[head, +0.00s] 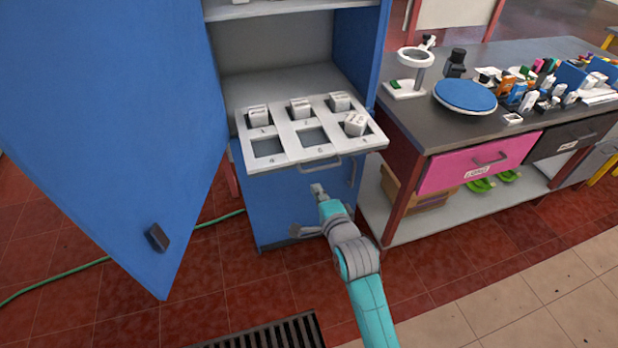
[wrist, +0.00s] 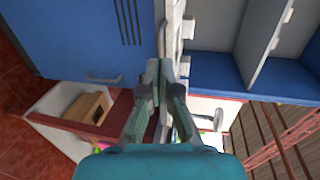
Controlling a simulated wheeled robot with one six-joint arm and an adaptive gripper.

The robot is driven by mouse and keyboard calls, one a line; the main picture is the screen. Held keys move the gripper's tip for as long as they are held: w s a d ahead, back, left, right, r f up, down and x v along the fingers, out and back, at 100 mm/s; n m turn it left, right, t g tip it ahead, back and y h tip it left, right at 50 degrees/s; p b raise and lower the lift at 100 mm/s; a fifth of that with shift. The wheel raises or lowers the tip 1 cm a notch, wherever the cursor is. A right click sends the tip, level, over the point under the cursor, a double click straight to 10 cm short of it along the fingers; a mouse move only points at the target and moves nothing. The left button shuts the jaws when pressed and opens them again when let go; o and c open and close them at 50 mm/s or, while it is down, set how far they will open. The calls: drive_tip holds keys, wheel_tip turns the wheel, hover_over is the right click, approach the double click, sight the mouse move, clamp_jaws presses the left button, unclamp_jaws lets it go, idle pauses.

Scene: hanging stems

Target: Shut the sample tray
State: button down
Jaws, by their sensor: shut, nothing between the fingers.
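The white sample tray (head: 290,140) sticks out from the blue cabinet, with numbered slots. White blocks sit in the three back slots, and a block (head: 355,124) sits tilted at the front right slot. The other two front slots look empty. A grey handle (head: 318,164) is on the tray's front edge. My gripper (head: 318,189) is shut and empty, in front of and a little below the handle in the head view. In the wrist view the tray (wrist: 173,38) shows edge-on just beyond my closed fingertips (wrist: 160,68). I cannot tell whether they touch it.
The blue cabinet door (head: 110,110) stands open at the left. A bench (head: 400,128) with a pink drawer (head: 470,165), a blue disc (head: 465,95) and many small items is at the right. A floor grate (head: 275,333) lies in front. A green hose (head: 60,272) crosses the floor.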

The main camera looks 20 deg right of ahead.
sight(307, 172)
drive_tip(key=x, duration=0.6)
drive_tip(key=shift+w+d+f, duration=0.1)
drive_tip(key=shift+w, duration=0.25)
